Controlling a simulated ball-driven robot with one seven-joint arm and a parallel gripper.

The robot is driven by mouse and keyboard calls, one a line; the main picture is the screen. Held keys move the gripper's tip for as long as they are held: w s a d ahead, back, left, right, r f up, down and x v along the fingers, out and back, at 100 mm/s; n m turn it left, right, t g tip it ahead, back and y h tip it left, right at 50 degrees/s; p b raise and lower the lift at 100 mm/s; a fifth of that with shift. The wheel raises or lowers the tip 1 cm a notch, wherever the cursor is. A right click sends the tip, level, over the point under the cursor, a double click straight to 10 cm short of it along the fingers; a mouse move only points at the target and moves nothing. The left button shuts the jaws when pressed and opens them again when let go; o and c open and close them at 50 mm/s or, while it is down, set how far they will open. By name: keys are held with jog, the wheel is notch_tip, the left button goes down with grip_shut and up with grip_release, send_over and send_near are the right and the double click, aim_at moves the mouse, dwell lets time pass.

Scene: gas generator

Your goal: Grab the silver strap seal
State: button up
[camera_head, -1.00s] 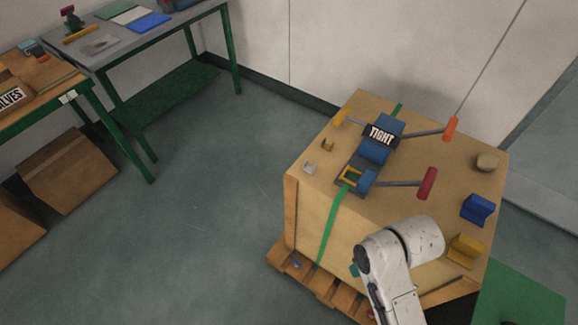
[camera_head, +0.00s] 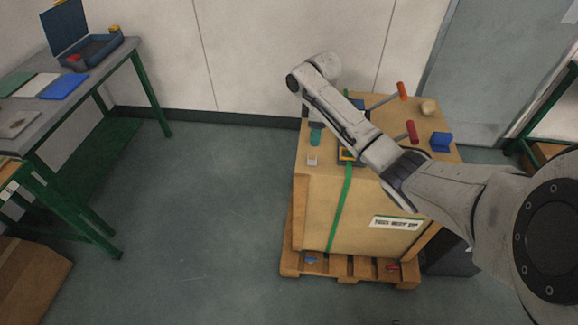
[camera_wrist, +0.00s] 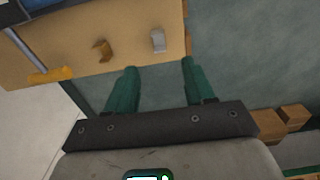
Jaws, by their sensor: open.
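The silver strap seal (camera_head: 312,160), a small pale bent piece, sits on the crate top near its left edge. In the wrist view the silver seal (camera_wrist: 158,40) lies beyond my fingertips, in line with the gap between them. My gripper (camera_wrist: 157,72) has two green fingers, spread apart with nothing between them. In the head view my gripper (camera_head: 315,138) points down, just behind the silver seal in the picture. A brass-coloured seal (camera_wrist: 103,50) lies left of the silver one in the wrist view; my arm or gripper hides it in the head view.
The wooden crate (camera_head: 320,205) stands on a pallet (camera_head: 345,270), with a green strap (camera_head: 339,210) over it. Red-handled (camera_head: 411,130) and orange-handled (camera_head: 401,90) tools, a blue block (camera_head: 441,141) and a yellow-handled tool (camera_wrist: 50,75) are on top. Floor left of the crate is clear.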

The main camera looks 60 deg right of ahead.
aim_at(313, 157)
jog(key=f, duration=1)
jog(key=shift+d+f, duration=0.2)
jog(key=shift+f, duration=0.15)
jog(key=shift+c, duration=0.5)
grip_shut()
